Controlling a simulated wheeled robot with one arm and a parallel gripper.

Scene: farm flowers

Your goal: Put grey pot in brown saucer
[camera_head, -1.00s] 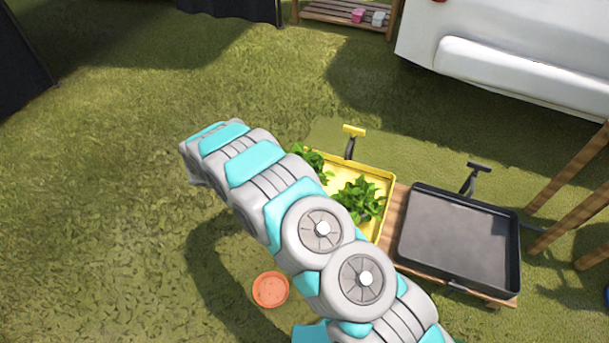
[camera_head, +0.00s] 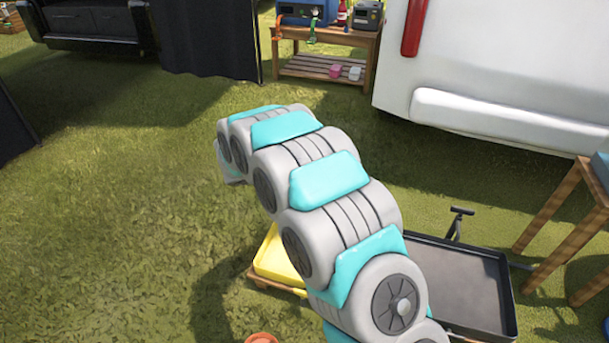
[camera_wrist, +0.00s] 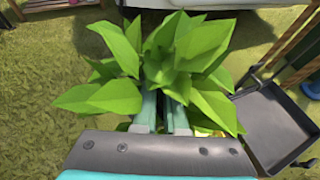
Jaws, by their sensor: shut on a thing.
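In the wrist view my gripper (camera_wrist: 163,112) is shut on a leafy green plant (camera_wrist: 182,62). The leaves cover whatever pot it stands in, so I cannot see a grey pot. In the head view my gripper and the plant are hidden behind my arm. An orange-brown round dish or pot (camera_head: 262,338) shows only its upper edge at the bottom of the head view, on the grass. I cannot tell whether it is the brown saucer.
A yellow tray (camera_head: 273,262) is half hidden behind my arm. A black tray (camera_head: 478,285) lies to its right. A wooden shelf (camera_head: 325,70), a white vehicle (camera_head: 480,55) and a wooden table (camera_head: 557,215) stand beyond. The grass at left is open.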

